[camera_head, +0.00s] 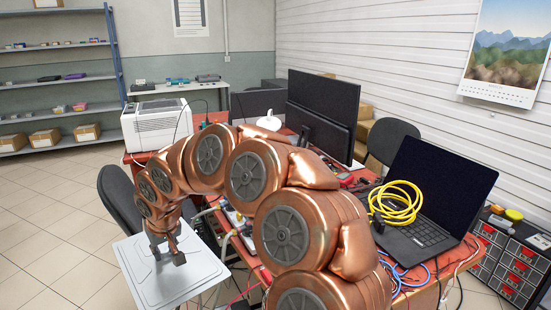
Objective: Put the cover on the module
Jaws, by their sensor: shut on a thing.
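The cover looks to be the light grey flat panel (196,274) with raised outlines, at the lower left, out beyond the red table's left edge. My gripper (166,258) is over this panel and shut on it; the exact grip point is small and dark. The panel lies roughly level. A pale unit with hoses or cables (236,222), perhaps the module, shows on the table just right of the panel. My copper arm hides most of it, so its top and outline cannot be told.
Yellow coiled cable (396,203) lies on an open laptop (425,220) at the right. Monitors (322,105) and a white printer-like box (157,124) stand at the back. Loose cables hang along the table's front. A dark chair (119,195) stands behind the panel. Floor is clear at the left.

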